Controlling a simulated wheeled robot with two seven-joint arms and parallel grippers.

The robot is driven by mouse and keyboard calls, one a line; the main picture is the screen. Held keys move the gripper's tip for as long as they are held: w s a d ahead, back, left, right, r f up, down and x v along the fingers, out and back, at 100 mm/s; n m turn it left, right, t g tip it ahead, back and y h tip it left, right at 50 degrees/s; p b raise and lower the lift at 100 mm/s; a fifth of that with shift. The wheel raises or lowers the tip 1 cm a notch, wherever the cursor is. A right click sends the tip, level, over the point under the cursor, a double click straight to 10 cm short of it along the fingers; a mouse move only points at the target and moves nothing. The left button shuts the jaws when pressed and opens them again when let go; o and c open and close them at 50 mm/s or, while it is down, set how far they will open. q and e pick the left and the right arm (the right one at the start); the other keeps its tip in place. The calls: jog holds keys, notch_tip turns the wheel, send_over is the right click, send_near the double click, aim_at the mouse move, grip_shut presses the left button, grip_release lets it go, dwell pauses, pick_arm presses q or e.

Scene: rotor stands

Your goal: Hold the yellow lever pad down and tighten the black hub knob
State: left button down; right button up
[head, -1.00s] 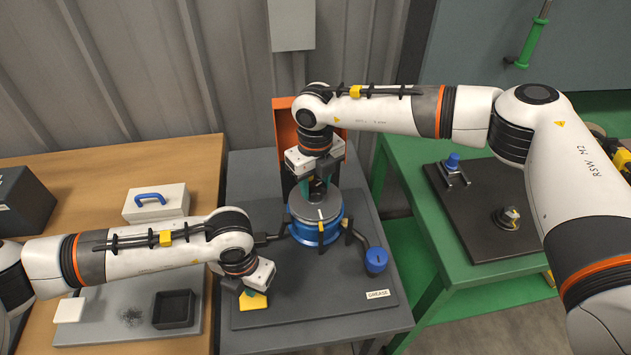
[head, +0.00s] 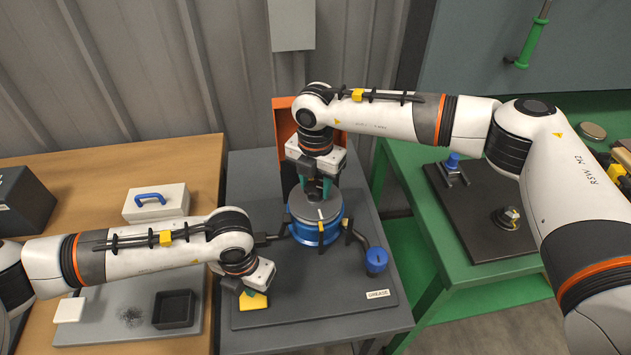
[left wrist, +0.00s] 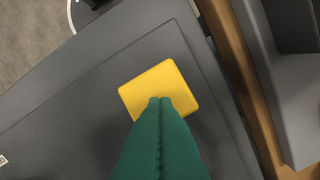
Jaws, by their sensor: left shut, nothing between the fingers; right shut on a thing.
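The yellow lever pad (head: 254,301) lies low over the grey bench plate, and it also shows in the left wrist view (left wrist: 150,85). My left gripper (head: 247,291) is shut and empty; its green fingertips (left wrist: 160,101) overlap the near edge of the pad and appear to press on it. The blue rotor drum (head: 318,232) with a grey top disc (head: 305,212) stands at the bench middle. My right gripper (head: 327,190) points down above the disc's back part, shut on the black hub knob, which the fingers and wrist mostly hide.
A blue cup-like part (head: 376,261) on a dark arm sits right of the drum. An orange panel (head: 284,125) stands behind the right wrist. A white box with a blue handle (head: 157,203) and a black tray (head: 174,309) are on the wooden table at left.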

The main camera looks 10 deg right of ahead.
jog(key=o, duration=0.8)
jog(key=shift+n, duration=0.3)
jog(key=n, duration=1.2)
